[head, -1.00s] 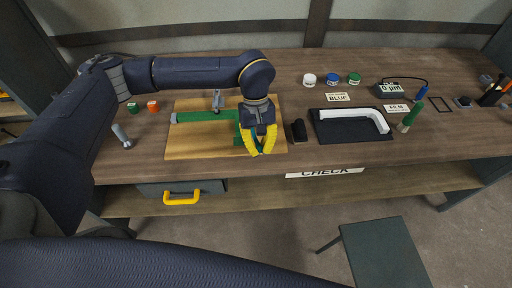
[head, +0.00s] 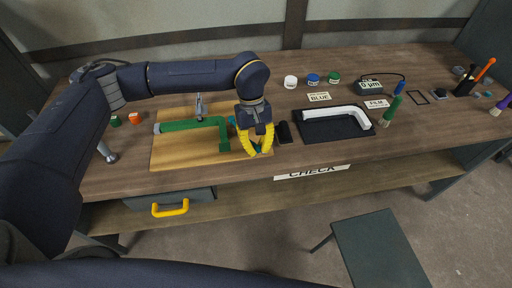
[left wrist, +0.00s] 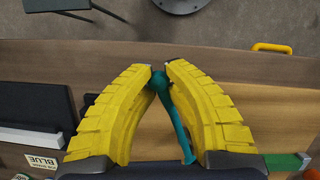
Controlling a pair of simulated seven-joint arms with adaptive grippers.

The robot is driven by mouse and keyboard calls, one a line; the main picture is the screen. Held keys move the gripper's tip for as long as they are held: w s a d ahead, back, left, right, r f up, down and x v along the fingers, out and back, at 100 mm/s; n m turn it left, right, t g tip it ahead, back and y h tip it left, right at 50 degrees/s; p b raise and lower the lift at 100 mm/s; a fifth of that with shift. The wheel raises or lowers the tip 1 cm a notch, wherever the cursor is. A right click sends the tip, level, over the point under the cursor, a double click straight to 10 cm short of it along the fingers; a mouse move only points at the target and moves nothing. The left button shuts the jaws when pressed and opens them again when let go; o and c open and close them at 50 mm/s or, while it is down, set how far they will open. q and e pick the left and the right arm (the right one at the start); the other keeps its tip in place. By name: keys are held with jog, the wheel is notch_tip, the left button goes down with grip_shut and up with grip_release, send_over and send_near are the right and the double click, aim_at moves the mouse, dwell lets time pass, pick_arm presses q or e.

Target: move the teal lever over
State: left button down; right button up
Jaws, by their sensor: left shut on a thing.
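The teal lever (left wrist: 172,112) is a slim bar with a rounded end in the left wrist view. That end sits between the fingertips of my left gripper (left wrist: 158,70), whose yellow fingers are closed on it. In the head view my left gripper (head: 260,151) is low over the right edge of the wooden board (head: 185,159). Small teal parts of the lever (head: 232,120) show beside the gripper; the rest is hidden. A green L-shaped frame (head: 195,125) lies on the board left of the gripper, with a grey clamp (head: 199,106) behind it.
A black block (head: 284,132) stands just right of the gripper. Beyond it a white L-shaped part (head: 340,112) lies on a black mat (head: 316,132). A green-handled brush (head: 392,110) and jars (head: 314,79) stand farther off. A yellow drawer handle (head: 170,208) juts below the front edge.

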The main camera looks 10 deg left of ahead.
pick_arm(q)
jog(key=shift+d, duration=0.2)
jog(key=shift+w+d, duration=0.65)
jog(key=shift+w, duration=0.1)
jog(key=c, duration=1.3)
grip_release()
jog(key=shift+o, duration=0.2)
